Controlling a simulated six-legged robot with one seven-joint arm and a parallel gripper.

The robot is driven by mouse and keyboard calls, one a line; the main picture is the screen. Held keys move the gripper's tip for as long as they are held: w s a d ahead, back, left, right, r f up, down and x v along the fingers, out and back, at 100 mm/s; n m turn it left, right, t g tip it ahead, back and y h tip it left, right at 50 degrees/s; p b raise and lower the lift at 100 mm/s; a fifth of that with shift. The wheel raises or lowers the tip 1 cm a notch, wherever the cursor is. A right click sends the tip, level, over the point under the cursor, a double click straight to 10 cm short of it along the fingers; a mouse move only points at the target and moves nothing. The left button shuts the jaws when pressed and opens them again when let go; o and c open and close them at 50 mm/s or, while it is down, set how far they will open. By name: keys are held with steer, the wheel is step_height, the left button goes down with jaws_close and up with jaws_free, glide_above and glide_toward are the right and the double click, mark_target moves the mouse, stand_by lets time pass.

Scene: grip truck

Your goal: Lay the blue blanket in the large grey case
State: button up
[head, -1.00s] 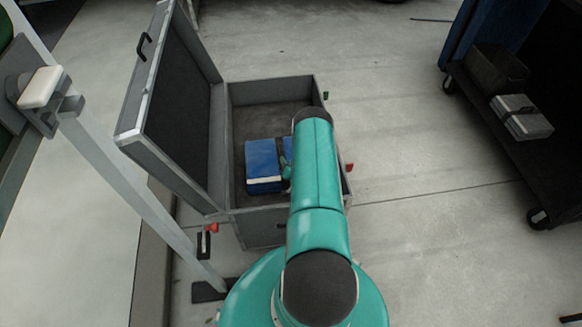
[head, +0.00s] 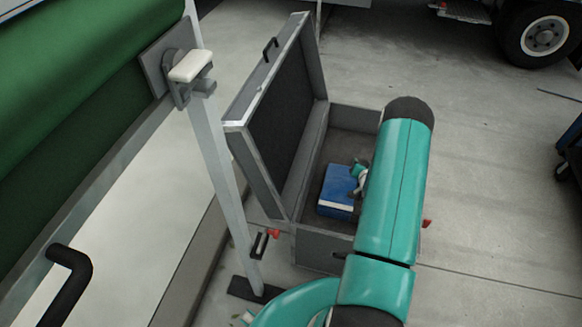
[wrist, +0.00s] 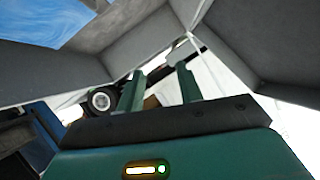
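The blue blanket (head: 338,188) is a folded block with a pale lower edge. It lies on the dark floor inside the open large grey case (head: 318,249). The case's lid (head: 266,103) stands up on the left. My gripper (head: 359,176) shows at the blanket's right rear side in the head view, partly hidden by my arm. In the wrist view my gripper's two fingers (wrist: 159,72) are apart with nothing held between them. The blanket (wrist: 42,22) shows there at the upper left, away from the fingers, with grey case walls around.
A grey post (head: 222,180) with a foot stands left of the case, close to the lid. A green roll (head: 85,80) fills the upper left. A truck wheel (head: 543,37) is at the top right.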

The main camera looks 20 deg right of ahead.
steer(key=w+a+r+n, duration=0.1)
steer(key=w+a+r, duration=0.25)
steer(key=r, duration=0.55)
steer(key=a+r+n+g+y, duration=0.1)
steer(key=a+r, duration=0.4)
steer(key=r, duration=0.3)
steer(key=a+r+n+g, duration=0.1)
steer(key=a+r+n, duration=0.1)
steer(key=a+r, duration=0.45)
steer(key=a+r+n+g+y, duration=0.1)
steer(key=a+r, duration=0.3)
steer(key=r, duration=0.6)
steer(key=s+a+r+n+g+y, duration=0.1)
steer(key=s+a+r+n+y, duration=0.1)
steer(key=s+a+r, duration=0.95)
steer(key=s+a+n+g, duration=0.1)
steer(key=s+a, duration=0.4)
steer(key=s, duration=0.3)
steer(key=s+a+r+n+g+y, duration=0.1)
steer(key=s+a+n, duration=0.1)
steer(key=s+a, duration=0.3)
steer(key=s, duration=0.3)
steer(key=shift+a+y, duration=0.2)
steer(key=shift+y, duration=0.1)
